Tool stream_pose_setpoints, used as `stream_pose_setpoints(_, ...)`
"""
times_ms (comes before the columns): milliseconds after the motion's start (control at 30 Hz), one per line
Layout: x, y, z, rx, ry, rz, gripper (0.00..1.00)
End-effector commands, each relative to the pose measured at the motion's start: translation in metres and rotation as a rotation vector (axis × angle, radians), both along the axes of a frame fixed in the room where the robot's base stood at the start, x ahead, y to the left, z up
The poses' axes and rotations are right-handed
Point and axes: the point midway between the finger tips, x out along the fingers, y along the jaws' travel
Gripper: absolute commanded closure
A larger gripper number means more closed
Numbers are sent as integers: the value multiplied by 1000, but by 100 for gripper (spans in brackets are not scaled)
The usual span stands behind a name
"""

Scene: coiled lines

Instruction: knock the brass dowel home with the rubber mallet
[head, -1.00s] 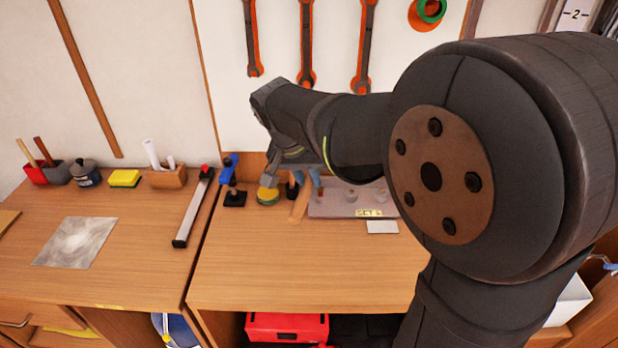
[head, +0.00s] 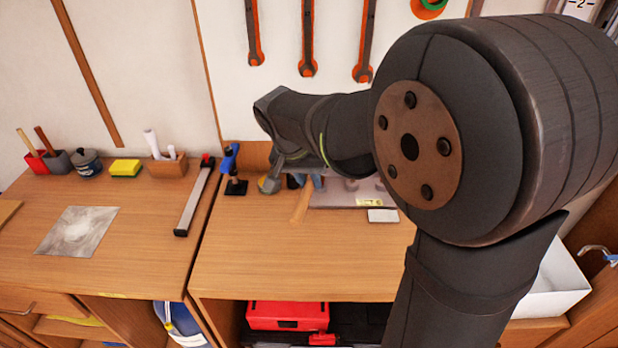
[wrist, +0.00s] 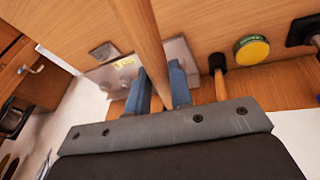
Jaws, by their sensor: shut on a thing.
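My gripper (wrist: 160,92) has blue fingers, shut on a wooden handle (wrist: 143,35) that runs up toward the wrist camera. The handle also shows in the head view (head: 301,205), pale and tilted, below the blue fingers. I take it for the mallet's handle; no mallet head can be made out on it. Beside the fingers lies a grey plate (wrist: 180,52) with a yellow label and short round studs. It also shows in the head view (head: 335,200), partly behind my arm. I cannot tell which stud, if any, is the brass dowel.
A yellow-topped tin (wrist: 252,49) and a black-topped, wooden-handled tool (wrist: 217,62) stand close to the gripper. A blue-handled tool on a black base (head: 233,172) is left of them. A small light card (head: 382,215) lies before the plate. The bench front is clear.

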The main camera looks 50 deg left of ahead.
Motion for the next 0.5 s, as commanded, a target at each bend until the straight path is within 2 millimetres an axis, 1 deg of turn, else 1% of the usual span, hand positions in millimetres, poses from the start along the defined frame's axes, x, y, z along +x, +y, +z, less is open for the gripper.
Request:
stream_pose_setpoints(67,0,0,0,1,-1,0,100)
stream_pose_setpoints(100,0,0,-5,-1,-1,1,100)
stream_pose_setpoints(167,0,-1,-20,-6,1,1,100)
stream_pose_setpoints(200,0,-1,-31,-6,1,0,100)
stream_pose_setpoints(300,0,0,-49,-2,0,0,100)
stream_pose_setpoints(367,0,0,-54,-1,0,0,100)
stream_pose_setpoints(500,0,0,-55,0,0,0,100)
